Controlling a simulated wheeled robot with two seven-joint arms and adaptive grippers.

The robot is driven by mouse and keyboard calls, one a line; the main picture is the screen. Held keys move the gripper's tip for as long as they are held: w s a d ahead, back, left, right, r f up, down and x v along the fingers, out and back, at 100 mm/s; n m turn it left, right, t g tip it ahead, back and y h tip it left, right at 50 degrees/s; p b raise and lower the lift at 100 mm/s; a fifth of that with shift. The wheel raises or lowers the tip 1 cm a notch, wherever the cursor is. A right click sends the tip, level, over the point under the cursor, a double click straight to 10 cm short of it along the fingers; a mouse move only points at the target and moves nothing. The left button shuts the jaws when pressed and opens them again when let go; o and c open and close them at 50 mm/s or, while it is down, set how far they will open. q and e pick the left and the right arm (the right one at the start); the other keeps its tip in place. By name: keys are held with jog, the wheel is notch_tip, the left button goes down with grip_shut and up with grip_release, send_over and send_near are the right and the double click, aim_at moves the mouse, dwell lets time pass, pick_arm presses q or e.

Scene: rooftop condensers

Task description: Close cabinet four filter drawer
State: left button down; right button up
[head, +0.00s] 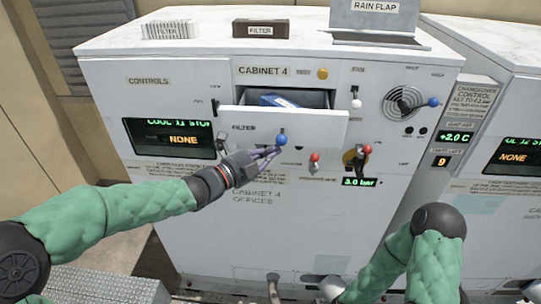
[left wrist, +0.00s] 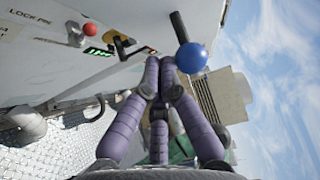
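The filter drawer (head: 320,124) of cabinet 4 (head: 260,210) is pulled out, and its white front stands forward of the cabinet face. A blue item with a white label (head: 274,101) lies inside the drawer. A blue ball knob (head: 281,140) sticks out from the lower part of the drawer front. My left gripper (head: 270,152) is at this knob. In the left wrist view its purple fingers (left wrist: 160,75) are drawn together at the tips, beside the blue knob (left wrist: 191,58); the knob is not between them. My right gripper is out of view; only its green arm shows at lower right.
A fan dial with a blue knob (head: 404,101) is farther right. Filter boxes (head: 261,28) and a rain flap (head: 376,16) stand on top. A neighbouring cabinet (head: 500,160) is at right.

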aim_at(266, 138)
pick_arm(q)
jog(key=w+b, duration=0.1)
jog(key=w, duration=0.7)
jog(key=shift+f, duration=0.1)
jog(key=w+p, duration=0.1)
jog(key=w, duration=1)
jog(key=shift+w+p, duration=0.2)
jog(key=shift+p, duration=0.1)
jog(key=shift+s+a, duration=0.1)
